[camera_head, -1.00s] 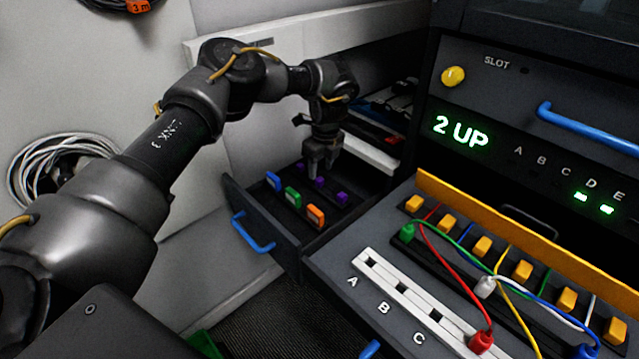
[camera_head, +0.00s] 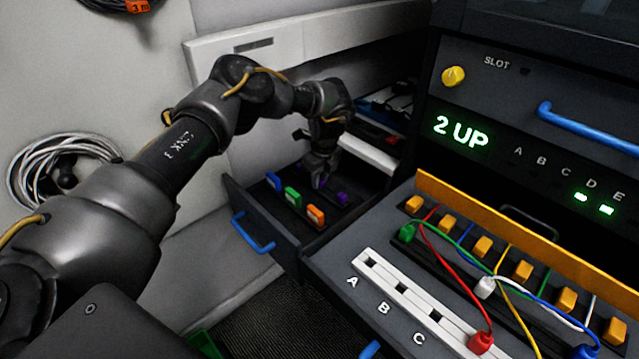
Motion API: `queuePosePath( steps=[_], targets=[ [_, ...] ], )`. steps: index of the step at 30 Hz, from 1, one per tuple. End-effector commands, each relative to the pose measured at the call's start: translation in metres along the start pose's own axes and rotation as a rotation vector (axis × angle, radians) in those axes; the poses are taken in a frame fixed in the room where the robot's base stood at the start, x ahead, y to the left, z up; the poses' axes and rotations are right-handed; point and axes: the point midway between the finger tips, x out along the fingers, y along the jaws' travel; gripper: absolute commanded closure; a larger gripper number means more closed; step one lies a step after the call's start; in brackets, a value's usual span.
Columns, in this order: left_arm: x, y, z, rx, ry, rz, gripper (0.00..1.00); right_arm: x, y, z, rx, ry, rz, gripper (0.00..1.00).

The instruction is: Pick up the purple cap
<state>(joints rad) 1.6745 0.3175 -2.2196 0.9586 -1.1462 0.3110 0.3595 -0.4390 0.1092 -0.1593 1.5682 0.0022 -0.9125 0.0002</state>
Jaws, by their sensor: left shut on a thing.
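My left gripper (camera_head: 319,182) points down into the open dark drawer (camera_head: 262,212) and is shut on a purple cap, which is mostly hidden by the fingers. Another purple cap (camera_head: 342,197) sits in the drawer just right of the fingers. A row of a blue cap (camera_head: 274,181), a green cap (camera_head: 293,197) and an orange cap (camera_head: 315,215) lies nearer the drawer's front. My right gripper is not in view.
The drawer's front has a blue handle (camera_head: 252,233). To the right is a panel with a white strip (camera_head: 398,290) marked A, B, C, orange blocks and coloured cables. A display (camera_head: 461,132) reads "2 UP". A coiled cable (camera_head: 62,172) hangs on the left wall.

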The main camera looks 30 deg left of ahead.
Motion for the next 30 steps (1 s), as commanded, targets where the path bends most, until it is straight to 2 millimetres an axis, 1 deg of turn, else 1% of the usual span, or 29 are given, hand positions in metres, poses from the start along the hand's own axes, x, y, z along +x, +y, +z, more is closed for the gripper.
queuePosePath(
  steps=[7, 10, 14, 17, 20, 25, 26, 28, 30],
  targets=[
    [-0.001, 0.0, 0.0, 0.0, 0.0, 0.0, 1.0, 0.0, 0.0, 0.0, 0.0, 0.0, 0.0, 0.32],
    [-0.005, 0.0, 0.001, -0.001, 0.0, -0.001, 1.0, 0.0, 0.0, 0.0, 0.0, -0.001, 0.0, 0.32],
    [-0.019, -0.001, 0.002, 0.0, 0.001, -0.002, 1.0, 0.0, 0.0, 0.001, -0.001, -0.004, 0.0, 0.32],
    [-0.035, 0.001, 0.003, 0.001, 0.003, -0.002, 1.0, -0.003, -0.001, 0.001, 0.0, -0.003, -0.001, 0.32],
    [-0.054, 0.013, -0.004, 0.004, 0.004, -0.004, 1.0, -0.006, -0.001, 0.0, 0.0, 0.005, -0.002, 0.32],
    [-0.098, 0.041, -0.021, 0.006, 0.002, -0.006, 1.0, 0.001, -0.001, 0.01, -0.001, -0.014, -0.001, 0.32],
    [-0.099, 0.047, -0.026, 0.007, 0.003, -0.001, 1.0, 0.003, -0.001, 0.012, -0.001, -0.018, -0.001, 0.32],
    [-0.106, 0.059, -0.034, 0.006, 0.001, -0.003, 1.0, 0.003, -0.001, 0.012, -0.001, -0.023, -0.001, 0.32],
    [-0.115, 0.069, -0.042, 0.007, 0.0, -0.003, 1.0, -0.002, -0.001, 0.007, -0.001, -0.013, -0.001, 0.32]
  ],
)
